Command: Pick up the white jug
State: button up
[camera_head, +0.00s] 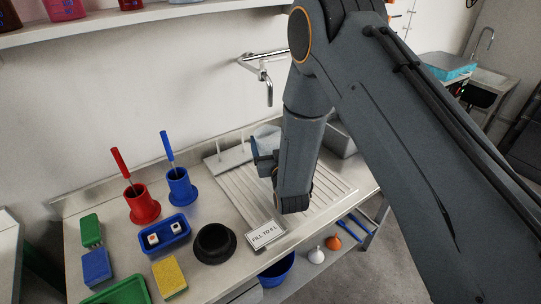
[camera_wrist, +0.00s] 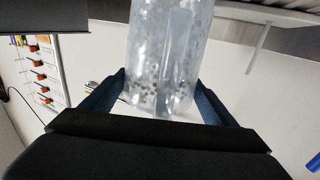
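A translucent whitish jug (camera_wrist: 160,55) fills the upper middle of the wrist view; its top is cut off by the picture's edge. My gripper (camera_wrist: 161,78) has its two blue fingers on either side of the jug's body, with the fingertips close to its edges. Whether they press on it cannot be told. In the head view my gripper (camera_head: 262,160) is over the ribbed drainer, and a pale part of the jug (camera_head: 267,133) shows behind it. My arm hides most of that area.
The ribbed drainer (camera_head: 225,187) carries a rack with upright pegs. A small sign (camera_head: 265,234) stands at its front. A black round holder (camera_head: 215,243), blue tray (camera_head: 167,233) and red cup (camera_head: 142,204) stand left. A wall tap (camera_head: 268,88) hangs above.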

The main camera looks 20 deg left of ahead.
jog(key=c, duration=1.1)
jog(key=shift+r, duration=0.1)
